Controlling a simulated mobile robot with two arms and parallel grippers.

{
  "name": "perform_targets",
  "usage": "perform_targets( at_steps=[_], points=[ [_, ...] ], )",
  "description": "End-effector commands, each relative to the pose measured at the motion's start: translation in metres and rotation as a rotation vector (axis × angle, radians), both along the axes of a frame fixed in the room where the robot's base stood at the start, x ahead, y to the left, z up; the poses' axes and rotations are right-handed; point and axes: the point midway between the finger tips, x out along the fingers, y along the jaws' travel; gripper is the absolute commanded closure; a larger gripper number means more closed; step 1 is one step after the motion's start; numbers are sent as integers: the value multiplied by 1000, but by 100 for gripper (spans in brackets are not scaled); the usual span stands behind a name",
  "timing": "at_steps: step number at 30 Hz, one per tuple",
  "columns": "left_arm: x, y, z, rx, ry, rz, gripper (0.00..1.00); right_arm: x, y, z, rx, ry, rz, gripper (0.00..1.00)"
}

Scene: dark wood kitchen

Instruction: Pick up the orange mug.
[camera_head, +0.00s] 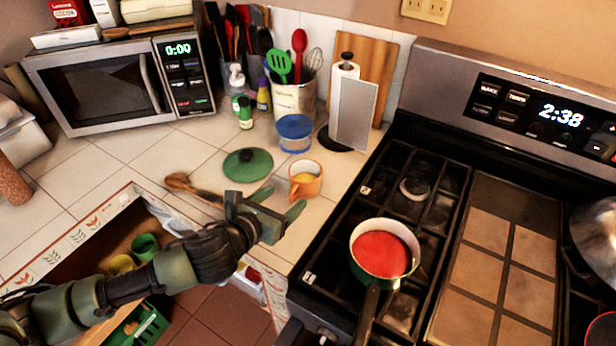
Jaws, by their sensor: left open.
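The orange mug (306,189) stands upright on the tiled counter, left of the stove. It has a yellowish inside and its handle side faces left. My left gripper (290,211) is just in front of the mug, on the near side, with its green fingers apart and nothing seen between them. I cannot tell whether a finger touches the mug. My right gripper is not in view.
A green lid (247,168) and a wooden spoon (190,187) lie left of the mug. A blue-lidded container (295,133) stands behind it. A pan with red contents (381,253) sits on the stove to the right. An open drawer (75,247) is below left.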

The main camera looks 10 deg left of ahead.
Motion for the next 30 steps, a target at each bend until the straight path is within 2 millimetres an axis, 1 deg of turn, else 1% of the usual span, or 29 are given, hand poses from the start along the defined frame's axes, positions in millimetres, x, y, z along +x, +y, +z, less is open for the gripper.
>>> perform_targets(
  at_steps=[1, 3, 7, 12, 15, 19, 24, 26, 27, 29, 30],
  points=[
    [6, -3, -2, -3, 0, 1, 33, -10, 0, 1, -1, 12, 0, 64],
    [13, -4, -5, -3, 1, 2, 33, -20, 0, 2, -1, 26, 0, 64],
    [25, -7, -11, -3, 1, 2, 33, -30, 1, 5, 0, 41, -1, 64],
    [47, -11, -23, -5, 2, 3, 33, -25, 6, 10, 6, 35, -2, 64],
    [56, -14, -27, -5, 2, 1, 33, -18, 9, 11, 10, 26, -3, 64],
    [60, -15, -29, -3, 1, 0, 33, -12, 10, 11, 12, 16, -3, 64],
    [59, -15, -29, -3, 1, 0, 33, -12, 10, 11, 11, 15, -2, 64],
    [59, -15, -29, -3, 1, 0, 50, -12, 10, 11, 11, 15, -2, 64],
    [59, -15, -29, -3, 1, 0, 61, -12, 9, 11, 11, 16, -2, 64],
    [59, -15, -29, -4, 2, 1, 78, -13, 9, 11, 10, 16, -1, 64],
    [59, -15, -29, -4, 2, 1, 89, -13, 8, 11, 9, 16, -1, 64]
  ],
)
